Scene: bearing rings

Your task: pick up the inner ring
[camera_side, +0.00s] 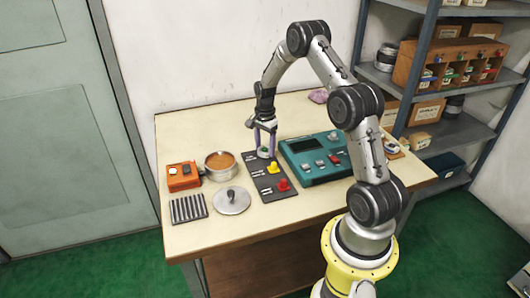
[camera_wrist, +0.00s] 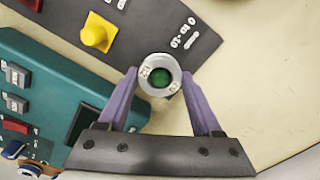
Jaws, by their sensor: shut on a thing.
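The inner ring (camera_wrist: 160,60) is a small pale metallic ring between my purple fingertips in the wrist view. My gripper (camera_wrist: 160,76) is shut on it, one finger at each side. Green shows through the ring's opening. In the side view my gripper (camera_side: 265,148) points down at the far end of a dark panel (camera_side: 263,188), and the ring there is small and partly hidden by the fingers. I cannot tell whether the ring rests on the panel or is a little above it.
The panel also carries a yellow knob (camera_side: 273,168) and a red knob (camera_side: 283,185). A teal control box (camera_side: 312,172) stands close on the right. A pot (camera_side: 221,166), a lid (camera_side: 232,201), an orange box (camera_side: 183,177) and a ribbed dark block (camera_side: 188,208) are left.

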